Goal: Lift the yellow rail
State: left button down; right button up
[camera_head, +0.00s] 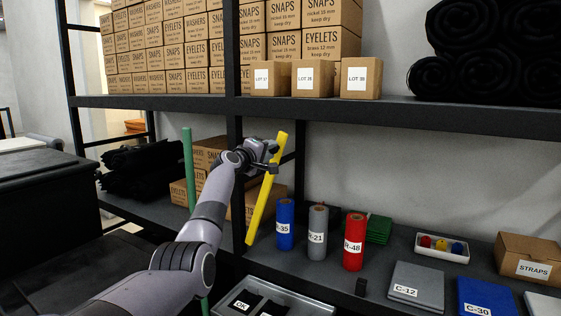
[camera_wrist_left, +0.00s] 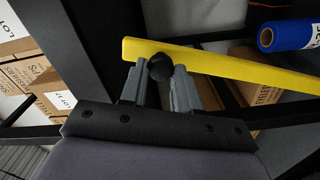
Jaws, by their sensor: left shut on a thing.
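The yellow rail (camera_head: 262,205) is a long, straight bar in the middle of the head view. It is tilted, with its top leaning right, in front of the dark shelf rack. My left gripper (camera_head: 272,159) is at its upper part, shut on the rail. In the left wrist view the yellow rail (camera_wrist_left: 235,67) runs across the fingertips, and a round black knob (camera_wrist_left: 160,67) on it sits between the two fingers. I cannot tell whether the rail's lower end touches anything. My right gripper is in neither view.
A green rail (camera_head: 188,170) stands upright to the left. Blue (camera_head: 285,225), grey (camera_head: 318,233) and red (camera_head: 354,242) rolls stand on the lower shelf to the right. A black shelf post (camera_head: 233,70) and cartons (camera_head: 205,153) are behind the arm. The upper shelf (camera_head: 420,115) crosses above.

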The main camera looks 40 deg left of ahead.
pick_arm(q)
jog(key=shift+s+a+r+n, duration=0.15)
jog(key=shift+a+r+n, duration=0.1)
jog(key=shift+a, duration=0.4)
jog(key=shift+s+a+r+n, duration=0.15)
jog(key=shift+a+r, duration=0.05)
jog(key=shift+a, duration=0.4)
jog(key=c, duration=0.8)
grip_release()
jog(key=shift+f, duration=0.1)
jog(key=shift+b+v, duration=0.5)
jog(key=shift+v, duration=3.05)
